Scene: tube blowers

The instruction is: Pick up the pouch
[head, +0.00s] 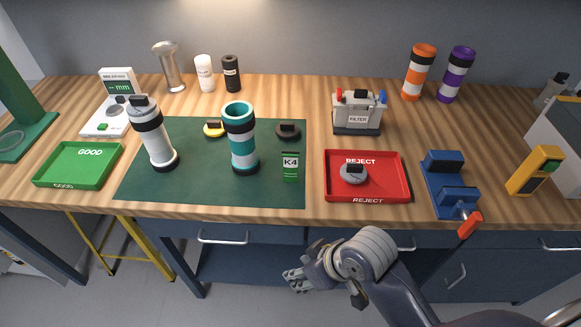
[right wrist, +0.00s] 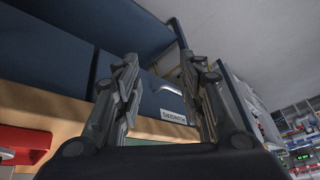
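The pouch (head: 290,167) is a small green packet with a white K4 label. It lies near the right edge of the dark green mat (head: 200,187), in the head view. My right gripper (head: 292,279) is in front of the bench, below the tabletop edge and apart from the pouch. In the right wrist view the two fingers of my right gripper (right wrist: 160,95) stand apart with nothing between them. The pouch does not show in the right wrist view. My left gripper is not in view.
Right of the pouch is a red REJECT tray (head: 390,190) holding a grey disc (head: 353,174). A teal and white tube (head: 243,150) stands left of the pouch, and a dark disc (head: 288,131) lies behind it. A blue vise (head: 450,190) stands farther right.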

